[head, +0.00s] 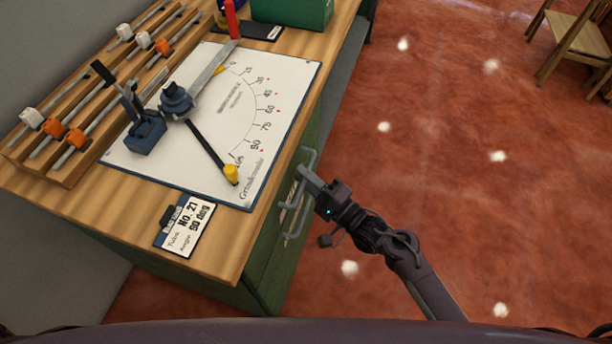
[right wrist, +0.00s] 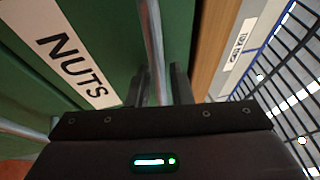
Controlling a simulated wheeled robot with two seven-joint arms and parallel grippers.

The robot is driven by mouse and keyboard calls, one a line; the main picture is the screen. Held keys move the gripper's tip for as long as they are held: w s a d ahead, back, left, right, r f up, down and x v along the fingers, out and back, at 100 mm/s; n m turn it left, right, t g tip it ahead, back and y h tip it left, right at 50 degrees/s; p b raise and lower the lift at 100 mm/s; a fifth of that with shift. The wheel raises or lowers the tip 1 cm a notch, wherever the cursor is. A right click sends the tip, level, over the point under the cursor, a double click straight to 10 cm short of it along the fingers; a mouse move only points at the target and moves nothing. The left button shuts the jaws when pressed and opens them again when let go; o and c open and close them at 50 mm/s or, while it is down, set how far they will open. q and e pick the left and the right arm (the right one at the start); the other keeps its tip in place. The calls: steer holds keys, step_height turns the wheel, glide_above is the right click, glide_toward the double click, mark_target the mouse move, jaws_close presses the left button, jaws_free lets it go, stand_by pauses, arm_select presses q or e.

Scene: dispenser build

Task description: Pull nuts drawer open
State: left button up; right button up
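The green drawer front with the white NUTS label (right wrist: 72,58) fills the left of the right wrist view. A grey bar handle (right wrist: 152,40) runs between the two fingers of my right gripper (right wrist: 162,85). A gap shows beside the bar, so the fingers look open around it. In the head view my right gripper (head: 304,176) is at the upper of two bar handles (head: 312,158) on the green cabinet (head: 268,262). The drawer fronts look flush with the cabinet. My left gripper is not in view.
The red floor (head: 440,130) on the right is clear up to a wooden chair (head: 575,40).

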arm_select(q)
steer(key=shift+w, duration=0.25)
arm_select(e)
jaws_close()
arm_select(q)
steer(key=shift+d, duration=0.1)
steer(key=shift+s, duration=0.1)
